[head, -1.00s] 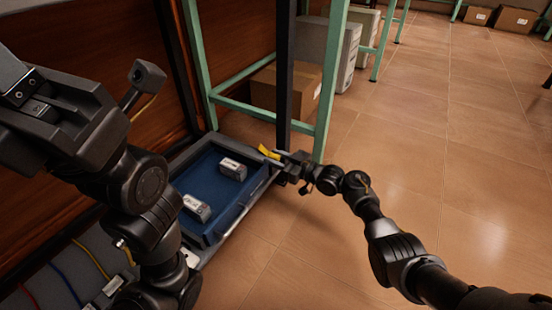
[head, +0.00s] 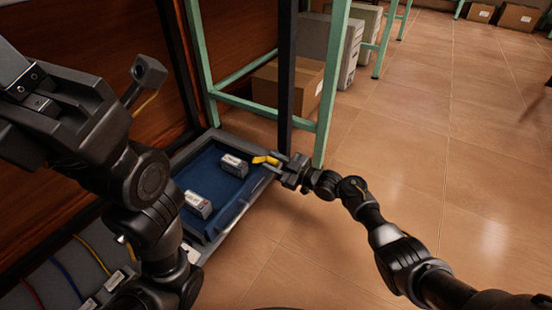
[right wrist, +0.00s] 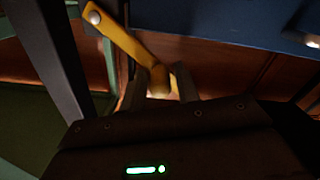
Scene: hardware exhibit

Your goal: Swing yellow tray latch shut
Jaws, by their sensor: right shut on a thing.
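The yellow latch (head: 264,159) is at the right rim of the tray (head: 213,238), near its far corner. My right gripper (head: 281,164) is shut on the latch's free end. In the right wrist view the latch (right wrist: 128,44) runs from a round pivot at upper left down to its rounded end between the fingers (right wrist: 160,86). The tray has a blue floor and holds two small grey-white blocks (head: 234,166) (head: 198,204). My left arm fills the left side; its gripper (head: 14,72) is at the upper left edge, and its fingers are not clear.
A dark post (head: 287,75) and a green table leg (head: 332,85) stand just behind my right gripper. A cardboard box (head: 287,84) sits under the green frame. Coloured cables (head: 92,256) lie at lower left. The tiled floor at right is clear.

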